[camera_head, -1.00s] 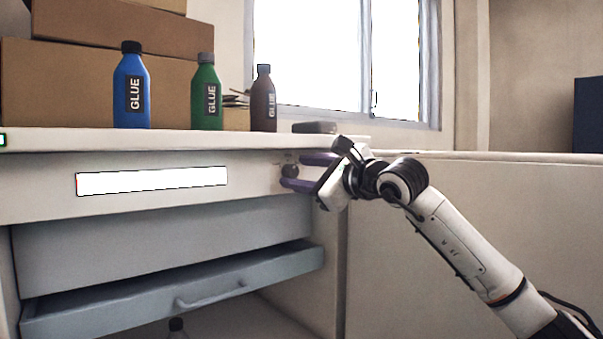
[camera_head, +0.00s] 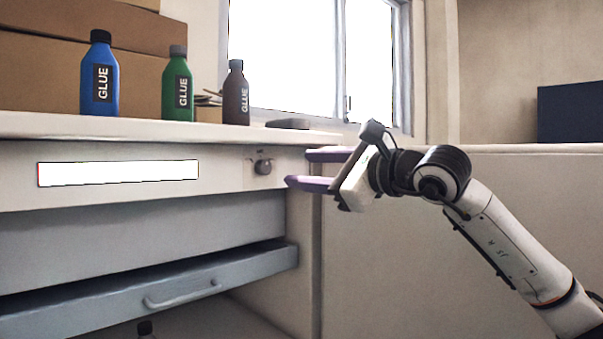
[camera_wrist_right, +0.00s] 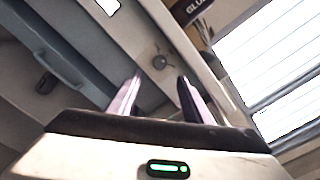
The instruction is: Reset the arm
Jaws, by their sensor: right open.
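My right gripper (camera_head: 318,170) is open and empty, with its purple fingers pointing left. It is to the right of a round dark knob (camera_head: 263,167) on the front panel below the counter, apart from it. In the right wrist view the two fingers (camera_wrist_right: 158,92) are spread, and the knob (camera_wrist_right: 160,61) shows beyond the gap between them. My right arm reaches in from the lower right. My left gripper is not in view.
Blue (camera_head: 100,80), green (camera_head: 177,90) and dark (camera_head: 235,95) glue bottles stand on the counter (camera_head: 130,128). A grey drawer (camera_head: 180,290) with a handle is partly open below. A low cream wall (camera_head: 450,250) lies behind my arm.

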